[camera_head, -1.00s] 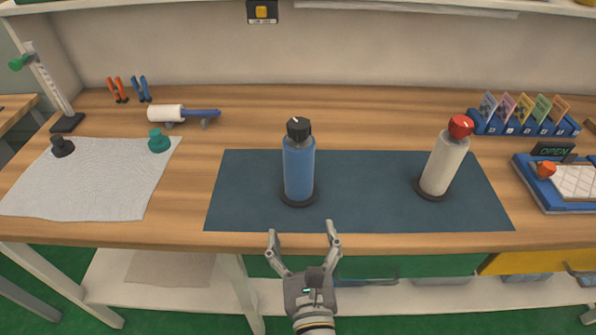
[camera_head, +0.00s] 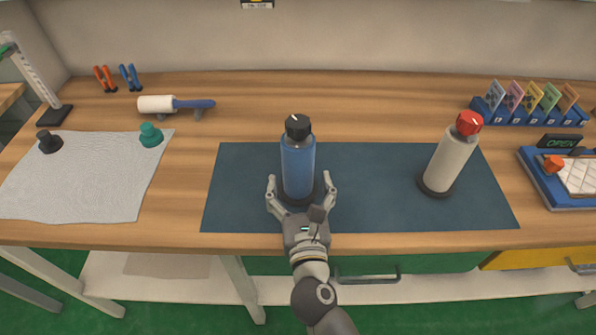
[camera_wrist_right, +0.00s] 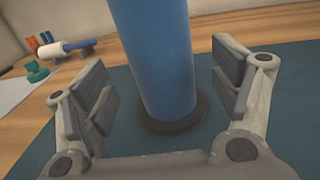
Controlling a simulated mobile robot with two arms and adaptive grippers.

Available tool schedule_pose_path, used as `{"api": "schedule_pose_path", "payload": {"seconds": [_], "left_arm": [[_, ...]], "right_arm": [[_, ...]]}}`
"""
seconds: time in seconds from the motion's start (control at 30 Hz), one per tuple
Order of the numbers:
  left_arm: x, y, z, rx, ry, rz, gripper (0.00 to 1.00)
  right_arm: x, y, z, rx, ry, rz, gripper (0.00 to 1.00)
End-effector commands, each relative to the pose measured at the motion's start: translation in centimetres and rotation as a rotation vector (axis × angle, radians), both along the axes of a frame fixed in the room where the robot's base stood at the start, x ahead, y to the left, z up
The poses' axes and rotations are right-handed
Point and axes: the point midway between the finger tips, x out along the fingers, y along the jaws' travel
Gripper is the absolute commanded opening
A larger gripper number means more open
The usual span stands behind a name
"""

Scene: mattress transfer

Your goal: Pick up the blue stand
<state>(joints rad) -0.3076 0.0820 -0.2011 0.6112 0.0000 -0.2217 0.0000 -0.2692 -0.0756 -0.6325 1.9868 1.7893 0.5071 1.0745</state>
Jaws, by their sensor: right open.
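A blue bottle-shaped cylinder (camera_head: 298,160) with a black cap stands upright on a dark round base near the left of the dark blue mat. In the right wrist view the blue cylinder (camera_wrist_right: 155,50) fills the middle, its top out of frame. My right gripper (camera_head: 300,181) is open, with one finger on each side of the cylinder's lower part. In the wrist view, gaps show between both finger pads and the cylinder. My left gripper is not in view.
A white bottle with a red cap (camera_head: 449,158) stands at the mat's right on a dark base. A blue card rack (camera_head: 526,119) is at the far right. A white cloth (camera_head: 85,180) and a roller (camera_head: 160,104) lie left. The mat (camera_head: 375,195) between the bottles is clear.

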Motion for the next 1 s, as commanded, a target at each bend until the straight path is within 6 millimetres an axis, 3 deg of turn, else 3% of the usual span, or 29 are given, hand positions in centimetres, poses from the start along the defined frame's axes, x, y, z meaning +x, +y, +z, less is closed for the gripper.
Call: {"api": "schedule_pose_path", "payload": {"seconds": [0.3,0.6,1.0], "left_arm": [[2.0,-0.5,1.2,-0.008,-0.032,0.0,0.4],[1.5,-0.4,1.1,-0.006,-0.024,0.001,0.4],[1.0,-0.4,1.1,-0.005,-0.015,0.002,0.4]], "right_arm": [[3.9,0.3,0.1,-0.001,-0.001,0.001,0.83],[4.2,0.3,-0.1,0.0,0.001,0.001,0.83],[4.2,0.3,0.0,0.0,0.001,0.001,0.33]]}}
